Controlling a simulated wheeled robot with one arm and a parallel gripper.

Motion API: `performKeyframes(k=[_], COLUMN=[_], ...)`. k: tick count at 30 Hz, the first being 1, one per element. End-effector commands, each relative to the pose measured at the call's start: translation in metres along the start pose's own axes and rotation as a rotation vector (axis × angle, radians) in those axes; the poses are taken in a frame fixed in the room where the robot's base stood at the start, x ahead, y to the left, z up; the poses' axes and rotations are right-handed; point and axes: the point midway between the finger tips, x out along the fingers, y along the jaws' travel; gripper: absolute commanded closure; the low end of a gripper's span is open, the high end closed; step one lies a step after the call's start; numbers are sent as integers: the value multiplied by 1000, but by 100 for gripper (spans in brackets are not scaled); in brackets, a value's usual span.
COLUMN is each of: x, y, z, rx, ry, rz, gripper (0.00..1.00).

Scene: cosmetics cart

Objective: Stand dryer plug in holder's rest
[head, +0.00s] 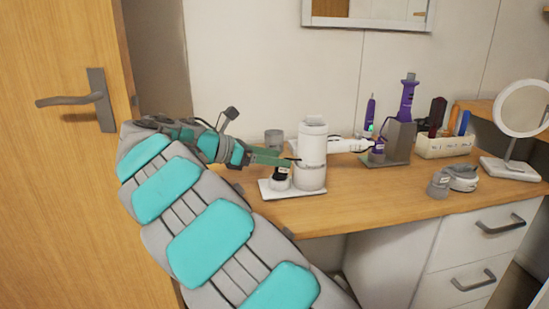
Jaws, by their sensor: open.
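My gripper (284,160) is at the end of my teal and grey arm, at the left end of the wooden table. It is open, and its dark tips are close to a white cylinder and above a small dark jar; I cannot tell whether they touch anything. A grey holder (401,138) stands on a flat base at the right, with purple tools in and beside it. A coiled grey cord (462,177) lies on the table right of it, with a thick grey end (438,186) that may be the dryer plug. The holder's rest is too small to make out.
The white cylinder (313,150) and the dark-topped jar (280,180) stand on a white tray (298,194). A white tool-like part (348,145) reaches right behind the cylinder. A cream box (445,147) and a round mirror (522,108) stand right. The front middle of the table is clear.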

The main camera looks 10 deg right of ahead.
Motion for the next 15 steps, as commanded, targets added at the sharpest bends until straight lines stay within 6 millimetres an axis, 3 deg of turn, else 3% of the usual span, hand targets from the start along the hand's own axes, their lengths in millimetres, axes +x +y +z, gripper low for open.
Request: performKeyframes(k=[5, 15], x=[-11, -60], y=[0, 1], z=[0, 0], rx=[1, 1], ry=[0, -1], rz=[1, 4], gripper=[34, 34])
